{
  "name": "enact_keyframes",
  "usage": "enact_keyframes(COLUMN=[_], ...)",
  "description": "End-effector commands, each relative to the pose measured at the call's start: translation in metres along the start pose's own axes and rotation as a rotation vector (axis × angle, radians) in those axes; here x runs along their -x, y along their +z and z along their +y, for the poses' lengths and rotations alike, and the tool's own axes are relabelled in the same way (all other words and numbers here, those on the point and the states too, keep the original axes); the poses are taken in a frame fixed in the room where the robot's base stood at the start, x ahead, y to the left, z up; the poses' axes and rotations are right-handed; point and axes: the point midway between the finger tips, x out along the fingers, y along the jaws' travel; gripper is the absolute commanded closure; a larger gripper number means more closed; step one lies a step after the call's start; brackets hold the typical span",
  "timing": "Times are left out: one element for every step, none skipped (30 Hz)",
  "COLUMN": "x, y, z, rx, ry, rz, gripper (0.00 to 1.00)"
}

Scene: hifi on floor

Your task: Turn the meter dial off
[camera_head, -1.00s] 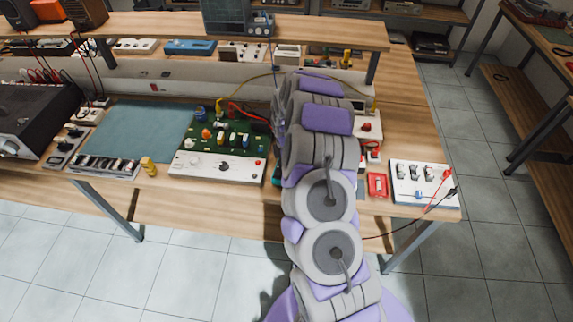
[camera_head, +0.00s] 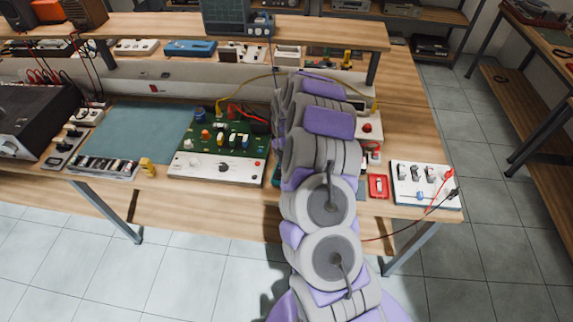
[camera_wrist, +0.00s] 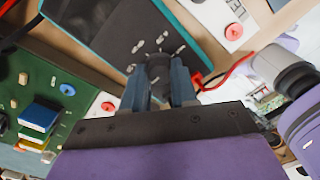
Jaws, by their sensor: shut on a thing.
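The meter (camera_wrist: 125,35) shows in the wrist view as a dark panel with a teal edge and white marks around its dial. The round dark dial (camera_wrist: 158,66) sits between the fingers of my gripper (camera_wrist: 160,80). The gripper is shut on the dial, one finger on each side of it. The fingers and the gripper body hide part of the dial, so its pointer setting cannot be read. In the head view my arm covers nearly all of the meter and the gripper.
A green circuit board (camera_head: 225,130) and a white control box (camera_head: 217,167) lie left of my arm. A red block (camera_head: 378,186) and a white switch board (camera_head: 425,184) lie right. Red and yellow leads run close to the arm.

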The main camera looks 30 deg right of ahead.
Motion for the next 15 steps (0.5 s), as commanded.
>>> enact_keyframes(x=[0.0002, 0.0002, 0.0003, 0.0003, 0.0003, 0.0004, 0.0004, 0.0004, 0.0004, 0.0004, 0.0004, 0.0004, 0.0003, 0.0003, 0.0004], y=[0.0002, 0.0002, 0.0002, 0.0003, 0.0003, 0.0003, 0.0004, 0.0004, 0.0004, 0.0003, 0.0003, 0.0003, 0.0003, 0.0003, 0.0003], z=[0.0003, 0.0003, 0.0003, 0.0004, 0.0004, 0.0004, 0.0005, 0.0005, 0.0005, 0.0004, 0.0004, 0.0004, 0.0004, 0.0004, 0.0003], rx=[0.001, 0.001, 0.001, 0.001, 0.001, 0.001, 0.001, 0.001, 0.001, 0.001, 0.001, 0.001, 0.001, 0.001, 0.001], ry=[0.001, 0.001, 0.001, 0.001, 0.001, 0.001, 0.001, 0.001, 0.001, 0.001, 0.001, 0.001, 0.001, 0.001, 0.001], rz=[-0.001, -0.001, -0.001, -0.001, -0.001, -0.001, -0.001, -0.001, -0.001, -0.001, -0.001, -0.001, -0.001, -0.001, -0.001], gripper=[1.00, 1.00, 1.00, 1.00, 1.00, 1.00, 1.00, 1.00, 0.69, 0.66, 0.63, 0.60, 0.57, 0.54, 0.50])
